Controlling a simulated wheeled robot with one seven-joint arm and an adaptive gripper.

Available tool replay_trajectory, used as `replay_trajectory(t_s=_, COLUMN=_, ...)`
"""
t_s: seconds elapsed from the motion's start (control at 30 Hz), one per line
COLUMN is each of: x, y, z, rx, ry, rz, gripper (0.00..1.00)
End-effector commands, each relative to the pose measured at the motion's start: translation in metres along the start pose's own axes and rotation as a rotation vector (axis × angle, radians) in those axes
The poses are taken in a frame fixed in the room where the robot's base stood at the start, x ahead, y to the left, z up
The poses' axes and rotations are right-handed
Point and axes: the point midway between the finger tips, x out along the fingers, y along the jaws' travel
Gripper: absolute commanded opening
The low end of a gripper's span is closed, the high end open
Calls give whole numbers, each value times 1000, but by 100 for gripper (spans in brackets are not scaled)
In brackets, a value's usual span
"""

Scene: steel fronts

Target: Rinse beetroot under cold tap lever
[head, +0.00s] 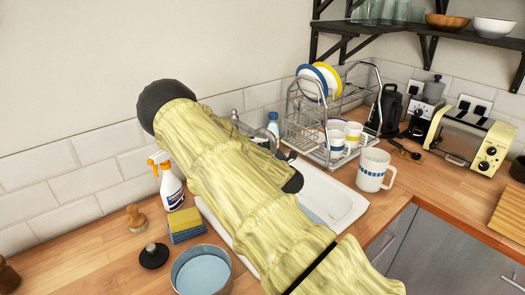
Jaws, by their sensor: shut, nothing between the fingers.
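My arm in a pale yellow sleeve crosses the middle of the head view and covers much of the white sink (338,204). I cannot make out my gripper; the sleeve hides that area. A small dark part (285,155) shows at the sleeve's right edge, and I cannot tell what it is. A metal tap (240,122) shows partly behind the sleeve at the wall; its lever is not clear. I see no beetroot.
A metal dish rack (330,110) with plates and cups stands behind the sink. A white jug (373,169) is on the counter to its right. A spray bottle (171,187), sponges (185,225), a pot (201,270) and a black stopper (154,256) stand left of the sink.

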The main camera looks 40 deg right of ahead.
Motion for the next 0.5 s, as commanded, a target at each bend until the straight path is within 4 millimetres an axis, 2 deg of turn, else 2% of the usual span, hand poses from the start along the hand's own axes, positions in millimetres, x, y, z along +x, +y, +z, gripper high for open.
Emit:
replay_trajectory(t_s=0.27, x=-2, y=0, z=-3, rx=0, ry=0, rz=0, gripper=0)
replay_trajectory(t_s=0.5, x=-22, y=-1, z=-27, rx=1, ry=2, rz=-2, gripper=0)
